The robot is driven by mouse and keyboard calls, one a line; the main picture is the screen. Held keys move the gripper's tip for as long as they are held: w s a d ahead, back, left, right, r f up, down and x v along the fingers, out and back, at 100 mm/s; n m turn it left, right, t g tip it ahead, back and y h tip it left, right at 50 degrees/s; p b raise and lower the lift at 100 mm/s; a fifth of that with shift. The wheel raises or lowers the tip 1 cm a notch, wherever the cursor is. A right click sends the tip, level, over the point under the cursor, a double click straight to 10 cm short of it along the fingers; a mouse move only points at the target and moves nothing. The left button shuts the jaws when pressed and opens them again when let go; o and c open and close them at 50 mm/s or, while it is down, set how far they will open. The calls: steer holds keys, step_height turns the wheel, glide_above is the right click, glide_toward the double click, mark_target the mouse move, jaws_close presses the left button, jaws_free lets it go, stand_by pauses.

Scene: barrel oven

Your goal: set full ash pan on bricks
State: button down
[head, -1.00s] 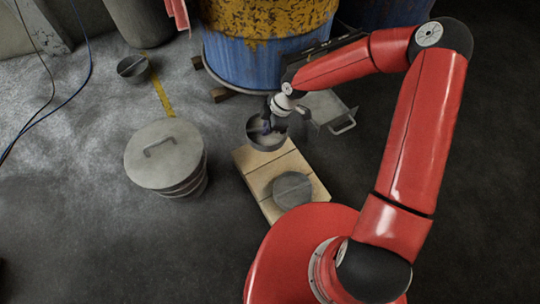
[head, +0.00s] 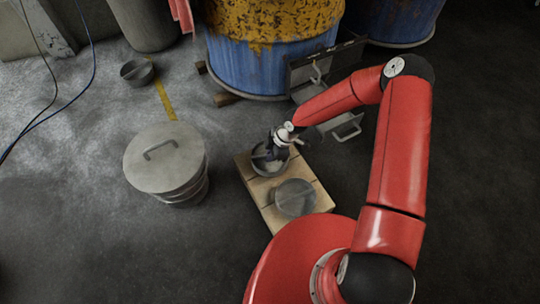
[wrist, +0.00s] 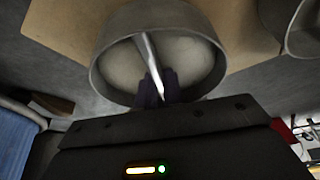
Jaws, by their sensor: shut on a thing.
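My gripper (head: 273,150) is shut on the bar of a round grey ash pan (head: 266,168). In the wrist view the fingertips (wrist: 155,88) grip the bar across this pan (wrist: 96,72), and pale grey ash (wrist: 190,62) fills it. The pan is level over the far end of the pale bricks (head: 249,186); I cannot tell whether it touches them. A second round pan with a crossbar (head: 295,198) sits on the near end of the bricks. Its edge shows at the right of the wrist view (wrist: 303,40).
A lidded metal bin (head: 165,165) stands left of the bricks. A blue and yellow barrel (head: 262,60) is behind, with an open hatch (head: 308,72) and a handled metal piece (head: 347,128) near it. A third round pan (head: 137,72) is on the floor, far left. Floor between bin and bricks is clear.

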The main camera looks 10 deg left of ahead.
steer(key=c, duration=1.5)
jaws_free()
steer(key=s+d+r+m+t+h+p, duration=0.1)
steer(key=d+r+m+h, duration=0.15)
steer(key=d+r, duration=0.65)
steer(key=s+d+r+m+t+h+p, duration=0.15)
steer(key=d+r+m, duration=0.25)
steer(key=r, duration=1)
steer(key=s+d+r+m+t+h, duration=0.15)
steer(key=d+r+m, duration=0.25)
steer(key=d+r, duration=0.5)
steer(key=s+r+m+t, duration=0.1)
steer(key=s+r+m, duration=0.2)
steer(key=s+r, duration=0.2)
steer(key=s+r+m+t+y, duration=0.1)
steer(key=s+r+m, duration=0.3)
steer(key=s+r, duration=0.1)
steer(key=s+d+r+m, duration=0.1)
steer(key=s+r+m, duration=0.2)
steer(key=s+r, duration=0.2)
steer(key=shift+s+r+m+t, duration=0.3)
steer(key=shift+r+t, duration=0.1)
steer(key=shift+r, duration=0.45)
